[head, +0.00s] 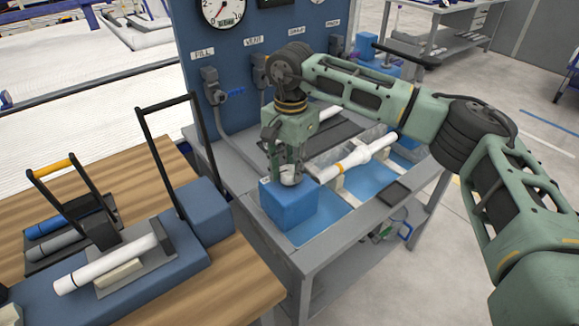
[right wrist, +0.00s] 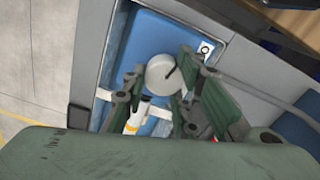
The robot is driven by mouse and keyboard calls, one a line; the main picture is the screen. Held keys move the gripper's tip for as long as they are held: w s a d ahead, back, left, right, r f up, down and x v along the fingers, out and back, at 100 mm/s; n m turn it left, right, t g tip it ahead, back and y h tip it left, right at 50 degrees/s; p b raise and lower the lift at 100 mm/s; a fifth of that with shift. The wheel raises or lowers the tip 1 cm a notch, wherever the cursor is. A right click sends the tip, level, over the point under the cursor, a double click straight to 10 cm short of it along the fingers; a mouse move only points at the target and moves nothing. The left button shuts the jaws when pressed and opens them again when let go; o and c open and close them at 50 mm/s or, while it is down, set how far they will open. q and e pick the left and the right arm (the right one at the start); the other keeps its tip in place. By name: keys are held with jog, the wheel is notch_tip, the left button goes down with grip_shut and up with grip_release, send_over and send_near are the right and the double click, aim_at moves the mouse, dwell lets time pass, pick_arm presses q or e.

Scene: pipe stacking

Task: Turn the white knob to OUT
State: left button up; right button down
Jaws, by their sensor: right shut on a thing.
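The white knob (head: 289,180) sits on top of a blue block (head: 291,208) at the near end of the grey bench. My right gripper (head: 287,172) reaches down over the block and is shut on the knob, with fingers on either side. In the right wrist view the round knob (right wrist: 162,75) shows between the fingertips of my right gripper (right wrist: 157,93). A short dark mark is on the knob's right side. A small white label (right wrist: 205,48) with a dark ring lies right of the knob. My left gripper is not in view.
A white pipe (head: 358,158) lies on supports over a blue tray, right of the block. A blue panel (head: 240,60) with gauges and valves stands behind. A wooden table (head: 235,275) at left holds a white pipe (head: 105,264) and racks with tall black handles.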

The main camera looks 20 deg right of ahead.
aim_at(292, 171)
jog(key=shift+s+d+f, duration=0.1)
jog(key=shift+s+f, duration=0.05)
jog(key=c, duration=1.7)
grip_release()
jog(key=shift+o, duration=0.8)
jog(key=shift+s+d, duration=0.1)
jog(key=shift+s, duration=0.05)
jog(key=shift+w+r, duration=0.2)
jog(key=shift+r, duration=0.1)
notch_tip(292, 171, up, 12)
jog(key=shift+f, duration=0.15)
jog(key=shift+s, duration=0.1)
